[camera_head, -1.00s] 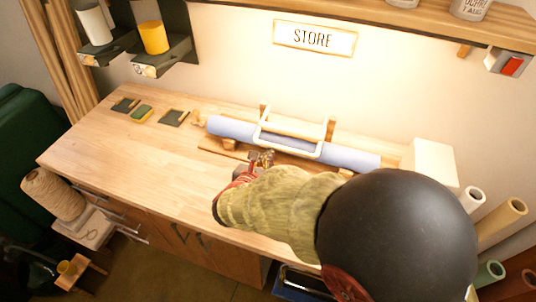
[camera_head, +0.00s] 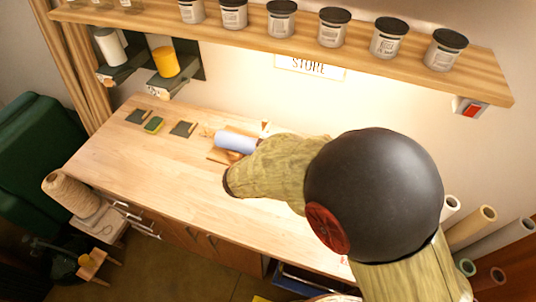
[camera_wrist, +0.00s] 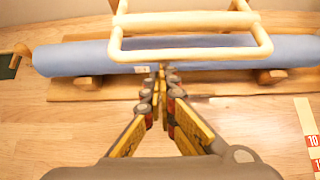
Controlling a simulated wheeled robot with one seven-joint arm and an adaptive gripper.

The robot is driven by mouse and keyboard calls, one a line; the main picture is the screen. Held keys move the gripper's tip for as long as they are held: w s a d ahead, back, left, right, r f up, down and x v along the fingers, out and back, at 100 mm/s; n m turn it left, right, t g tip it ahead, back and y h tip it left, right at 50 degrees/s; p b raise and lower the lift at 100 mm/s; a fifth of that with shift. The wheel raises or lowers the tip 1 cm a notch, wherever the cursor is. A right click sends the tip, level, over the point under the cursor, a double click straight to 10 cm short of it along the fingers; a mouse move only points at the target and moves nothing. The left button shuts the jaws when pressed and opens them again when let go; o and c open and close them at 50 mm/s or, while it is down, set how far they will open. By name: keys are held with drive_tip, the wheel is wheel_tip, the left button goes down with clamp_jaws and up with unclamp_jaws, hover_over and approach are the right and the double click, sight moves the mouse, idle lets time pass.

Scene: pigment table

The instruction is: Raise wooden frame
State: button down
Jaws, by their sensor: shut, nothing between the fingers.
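The pale wooden frame (camera_wrist: 190,20) shows in the wrist view as a rounded rectangular loop, with its near bar across the front of a blue roll (camera_wrist: 80,57). The roll lies on wooden supports on a board (camera_wrist: 210,88). My gripper (camera_wrist: 162,68) is shut and empty, its fingertips near the middle of the roll, just below the frame's near bar. I cannot tell whether they touch the roll. In the head view only the left end of the blue roll (camera_head: 236,142) shows; my arm hides the gripper and nearly all of the frame.
The wooden table (camera_head: 140,180) is clear at its left front. A shelf (camera_head: 300,45) with several jars runs above. A ruler-like strip (camera_wrist: 308,130) lies at the right in the wrist view.

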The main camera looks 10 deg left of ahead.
drive_tip(key=w+r+g+p, duration=0.1)
drive_tip(key=w+r+p, duration=0.3)
drive_tip(key=r+p, duration=0.3)
drive_tip(key=w+d+r+g+p, duration=0.1)
drive_tip(key=w+r+p, duration=0.4)
drive_tip(key=p, duration=1.1)
drive_tip(key=shift+d+r+g+y+p, duration=0.15)
drive_tip(key=shift+r+g+y+p, duration=0.15)
drive_tip(key=shift+r+g, duration=0.7)
drive_tip(key=shift+s+r+t, duration=0.15)
drive_tip(key=shift+r+t, duration=0.15)
